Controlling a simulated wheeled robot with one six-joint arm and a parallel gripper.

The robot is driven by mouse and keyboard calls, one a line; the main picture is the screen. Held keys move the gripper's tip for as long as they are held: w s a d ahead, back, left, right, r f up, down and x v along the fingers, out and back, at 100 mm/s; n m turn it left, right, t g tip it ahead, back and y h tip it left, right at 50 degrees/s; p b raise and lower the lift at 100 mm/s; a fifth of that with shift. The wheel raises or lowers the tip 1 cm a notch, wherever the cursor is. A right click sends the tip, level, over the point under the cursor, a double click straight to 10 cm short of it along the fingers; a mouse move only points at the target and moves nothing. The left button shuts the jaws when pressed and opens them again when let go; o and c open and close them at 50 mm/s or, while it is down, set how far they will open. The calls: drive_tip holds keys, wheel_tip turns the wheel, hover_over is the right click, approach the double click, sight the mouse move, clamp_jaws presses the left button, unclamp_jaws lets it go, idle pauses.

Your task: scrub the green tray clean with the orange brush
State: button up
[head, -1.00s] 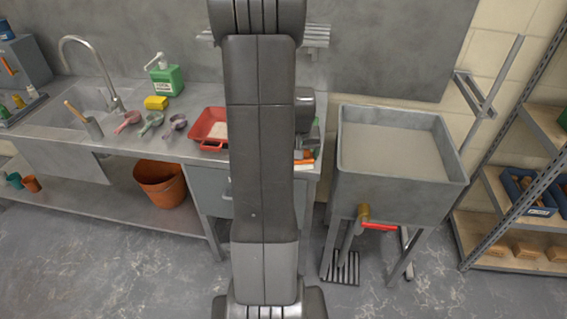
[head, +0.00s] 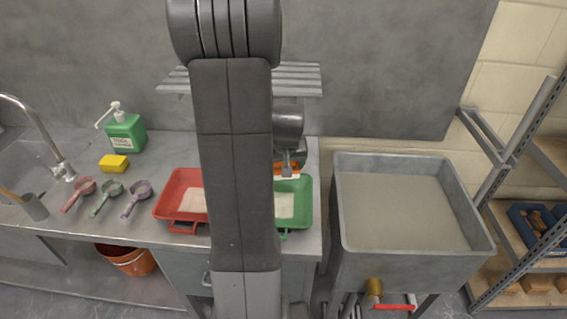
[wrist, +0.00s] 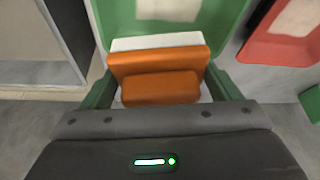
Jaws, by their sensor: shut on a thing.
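The green tray (head: 304,206) lies on the counter, partly hidden behind my arm in the head view. A pale patch covers part of its floor. In the wrist view the tray (wrist: 226,22) fills the top middle, with the pale patch inside. The orange brush (wrist: 160,62) has an orange block and handle and a white bristle edge. My gripper (wrist: 163,88) is shut on the brush, one finger on each side. The brush (head: 287,174) also shows at the tray's far end in the head view. I cannot tell whether the bristles touch the tray.
A red tray (head: 170,205) with a pale patch lies left of the green one. Scoops, a yellow sponge (head: 114,163) and a green pump bottle (head: 126,132) stand farther left. A deep grey tub (head: 345,240) stands to the right, beyond a gap.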

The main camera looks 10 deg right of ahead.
drive_tip(key=shift+w, duration=0.2)
drive_tip(key=shift+f, duration=0.25)
drive_tip(key=shift+f+b, duration=1.65)
drive_tip(key=shift+f, duration=0.55)
